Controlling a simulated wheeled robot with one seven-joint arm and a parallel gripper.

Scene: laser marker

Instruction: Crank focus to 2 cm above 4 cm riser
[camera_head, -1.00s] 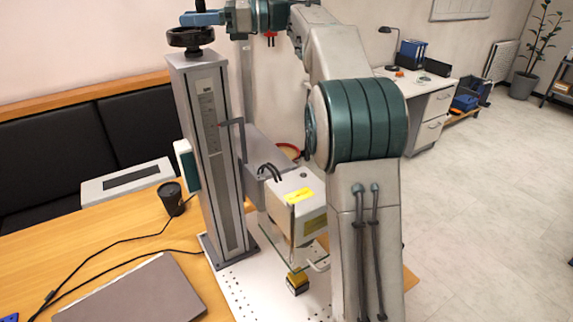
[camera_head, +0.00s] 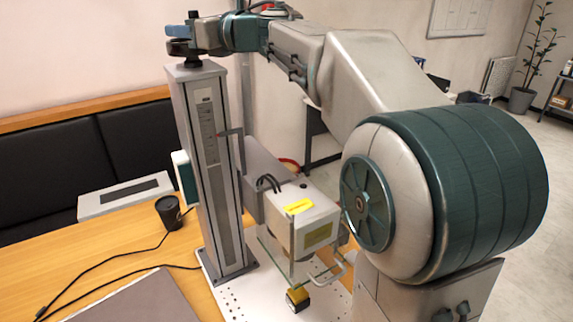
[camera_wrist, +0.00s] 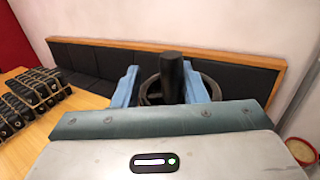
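A black handwheel (camera_head: 182,50) with an upright dark crank handle (camera_head: 193,15) sits on top of the grey laser column (camera_head: 207,130). My gripper (camera_head: 182,31) is at the wheel. In the wrist view, my gripper's blue fingers (camera_wrist: 160,88) stand apart on either side of the crank handle (camera_wrist: 171,75). The handle is close to the right finger, with a gap on the left; contact is unclear. The wheel rim (camera_wrist: 152,90) shows partly behind the fingers. The white laser head (camera_head: 310,218) hangs above a small yellow and black block (camera_head: 298,300) on the perforated base plate (camera_head: 232,295).
A laptop (camera_head: 135,300), a black cup (camera_head: 168,212) and cables lie on the wooden table (camera_head: 95,255). A grey box (camera_head: 125,195) stands by the black bench (camera_head: 60,170). The wrist view shows a strapped dark bundle (camera_wrist: 30,98) at left.

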